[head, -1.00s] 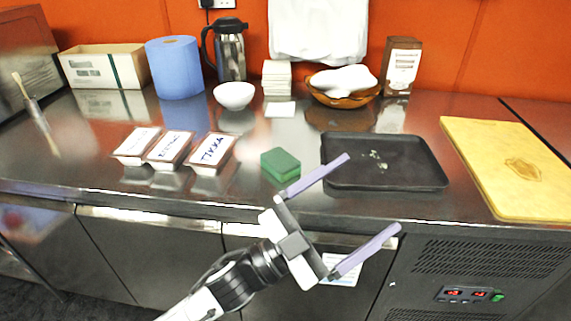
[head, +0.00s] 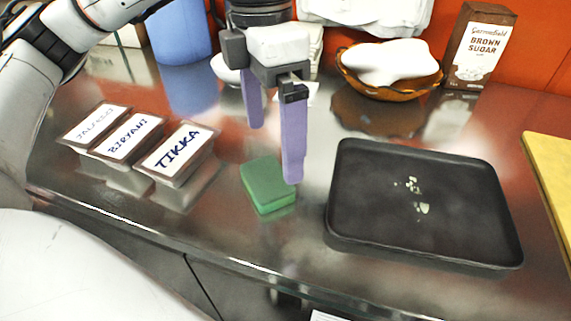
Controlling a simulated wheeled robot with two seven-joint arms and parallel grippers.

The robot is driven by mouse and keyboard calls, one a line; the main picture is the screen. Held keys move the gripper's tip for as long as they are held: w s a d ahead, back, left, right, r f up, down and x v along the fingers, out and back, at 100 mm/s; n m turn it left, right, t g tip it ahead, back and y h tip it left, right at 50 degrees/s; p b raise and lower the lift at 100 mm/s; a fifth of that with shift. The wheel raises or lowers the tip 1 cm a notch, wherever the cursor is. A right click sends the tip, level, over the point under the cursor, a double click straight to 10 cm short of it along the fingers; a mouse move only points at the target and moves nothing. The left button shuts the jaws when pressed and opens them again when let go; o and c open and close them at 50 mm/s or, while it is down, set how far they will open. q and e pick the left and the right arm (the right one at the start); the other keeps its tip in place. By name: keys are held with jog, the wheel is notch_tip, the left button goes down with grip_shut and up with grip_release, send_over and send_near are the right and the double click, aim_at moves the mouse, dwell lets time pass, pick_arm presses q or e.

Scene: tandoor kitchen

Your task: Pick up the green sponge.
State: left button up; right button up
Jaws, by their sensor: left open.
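The green sponge (head: 267,186) lies flat on the steel counter, between the labelled containers and the black tray. My left gripper (head: 272,152) points down over the counter, with its two purple fingers spread apart and nothing between them. The nearer finger's tip shows close by the sponge's upper right edge; the other finger's tip is higher in the picture, behind the sponge. I cannot tell whether the nearer finger touches the sponge. The right gripper is not in view.
The black tray (head: 350,215) with pale crumbs is right of the sponge. Labelled containers, including one marked TIKKA (head: 178,150), stand left. A yellow board (head: 552,180) is far right.

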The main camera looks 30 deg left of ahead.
aim_at(266, 177)
pick_arm(q)
jog(key=shift+y, duration=0.3)
jog(key=f, duration=0.1)
jog(key=a+f, duration=0.2)
jog(key=shift+w+f, duration=0.3)
jog(key=shift+f, duration=2.9)
jog(key=shift+w, duration=0.1)
jog(key=c, duration=1.2)
jog(key=shift+r, duration=0.1)
notch_tip(266, 177, up, 10)
